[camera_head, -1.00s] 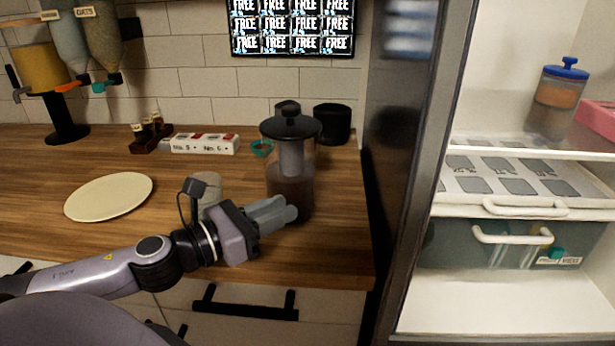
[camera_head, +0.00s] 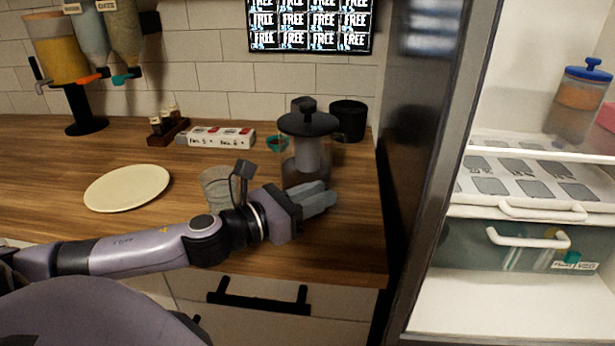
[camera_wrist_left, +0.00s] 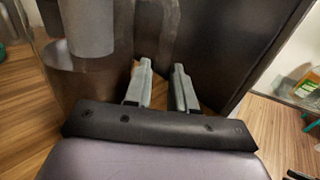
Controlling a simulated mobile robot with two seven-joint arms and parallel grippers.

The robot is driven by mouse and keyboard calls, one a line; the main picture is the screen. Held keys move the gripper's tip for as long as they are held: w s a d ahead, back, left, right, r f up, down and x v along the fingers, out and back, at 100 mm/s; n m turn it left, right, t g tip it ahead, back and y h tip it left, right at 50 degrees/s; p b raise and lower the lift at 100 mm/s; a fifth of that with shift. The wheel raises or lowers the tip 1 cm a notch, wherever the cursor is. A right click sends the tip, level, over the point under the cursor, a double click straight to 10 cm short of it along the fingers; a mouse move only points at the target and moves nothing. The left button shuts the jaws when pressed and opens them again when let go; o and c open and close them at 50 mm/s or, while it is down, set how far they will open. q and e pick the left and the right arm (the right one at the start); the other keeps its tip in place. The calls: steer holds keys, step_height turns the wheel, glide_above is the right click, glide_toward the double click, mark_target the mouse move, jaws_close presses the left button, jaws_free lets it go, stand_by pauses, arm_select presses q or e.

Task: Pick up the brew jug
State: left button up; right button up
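The brew jug (camera_head: 307,153) is a clear jug with a black lid and a grey inner cylinder. It stands upright on the wooden counter near its right end. My left gripper (camera_head: 324,198) is in front of the jug's lower part and hides some of it. In the left wrist view the jug (camera_wrist_left: 85,75) fills the upper left, with its clear handle beyond the fingers. The left gripper's fingers (camera_wrist_left: 162,78) are apart, with nothing clearly held between them. Whether they touch the jug I cannot tell. My right gripper is not in view.
A clear glass (camera_head: 214,186) stands left of the gripper, close to my arm. A cream plate (camera_head: 127,188) lies further left. A black canister (camera_head: 348,121) and a small teal bowl (camera_head: 277,143) are behind. The open fridge (camera_head: 500,290) stands to the right.

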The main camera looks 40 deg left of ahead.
arm_select(q)
steer(key=shift+x, duration=1)
jaws_close()
stand_by(0.8)
steer(key=shift+r, duration=0.15)
